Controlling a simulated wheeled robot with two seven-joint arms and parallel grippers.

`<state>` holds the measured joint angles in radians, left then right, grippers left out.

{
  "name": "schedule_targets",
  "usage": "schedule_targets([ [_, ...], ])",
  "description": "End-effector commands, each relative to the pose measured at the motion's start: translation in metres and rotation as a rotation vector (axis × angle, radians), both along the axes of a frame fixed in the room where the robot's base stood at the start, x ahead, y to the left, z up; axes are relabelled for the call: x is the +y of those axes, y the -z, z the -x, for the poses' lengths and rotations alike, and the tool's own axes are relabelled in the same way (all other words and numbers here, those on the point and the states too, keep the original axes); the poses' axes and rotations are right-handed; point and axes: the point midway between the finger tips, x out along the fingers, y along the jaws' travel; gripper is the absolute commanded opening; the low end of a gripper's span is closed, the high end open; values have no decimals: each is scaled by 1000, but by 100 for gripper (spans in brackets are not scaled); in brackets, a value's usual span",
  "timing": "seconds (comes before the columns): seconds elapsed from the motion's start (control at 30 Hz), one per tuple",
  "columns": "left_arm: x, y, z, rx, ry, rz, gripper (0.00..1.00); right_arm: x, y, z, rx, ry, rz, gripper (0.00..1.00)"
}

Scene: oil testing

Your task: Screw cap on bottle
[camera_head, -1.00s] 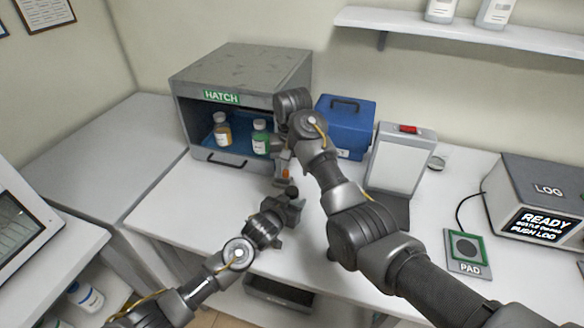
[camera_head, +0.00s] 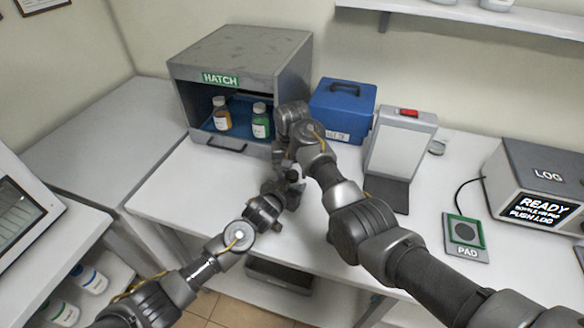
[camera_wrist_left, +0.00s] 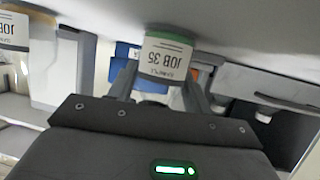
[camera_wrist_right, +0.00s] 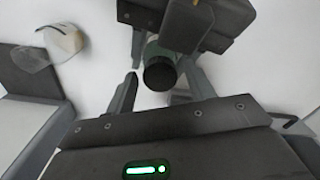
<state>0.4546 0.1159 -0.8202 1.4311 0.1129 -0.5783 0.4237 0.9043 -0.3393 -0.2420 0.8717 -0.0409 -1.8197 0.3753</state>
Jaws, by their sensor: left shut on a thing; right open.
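My left gripper (camera_wrist_left: 160,88) is shut on a bottle with a white JOB 35 label (camera_wrist_left: 168,60) and green at its base. This bottle shows upside down in the left wrist view. In the right wrist view, a round black cap (camera_wrist_right: 160,75) is at the bottle's top; I cannot tell how tightly it sits. My right gripper (camera_wrist_right: 158,88) is open, with its fingers on either side of the cap and apart from it. In the head view the arms hide the bottle and cap; my left gripper (camera_head: 290,187) is close to the right one.
The hatch (camera_head: 240,60) holds an amber bottle (camera_head: 222,118) and a green bottle (camera_head: 261,124). A blue box (camera_head: 343,110), a grey-white device (camera_head: 402,148), a pad (camera_head: 466,235) and the log unit (camera_head: 540,185) stand to the right. A labelled container (camera_wrist_left: 14,30) stands near the left gripper.

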Motion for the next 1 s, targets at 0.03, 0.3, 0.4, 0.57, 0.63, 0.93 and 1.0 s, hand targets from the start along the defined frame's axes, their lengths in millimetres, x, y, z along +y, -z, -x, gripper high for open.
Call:
schedule_targets([
  [0.03, 1, 5, 2, 9, 0, -7, 0, 0, 1, 0, 0, 0, 0, 54],
  [0.3, 1, 5, 2, 9, 0, -7, 0, 0, 0, 0, 0, 0, 0, 37],
  [0.4, 1, 5, 2, 9, 0, -7, 0, 0, 0, 0, 0, 0, 0, 24],
  [0.57, 1, 5, 2, 9, 0, -7, 0, 0, 0, 0, 0, 1, 0, 8],
  [0.63, 1, 5, 2, 9, 0, -7, 0, 0, 0, 0, 0, 55, 1, 8],
  [0.93, 1, 5, 2, 9, 0, -7, 0, 0, 0, 0, 0, 161, 0, 46],
  [1.0, 1, 5, 2, 9, 0, -7, 0, 0, 0, 0, 0, 160, 0, 55],
])
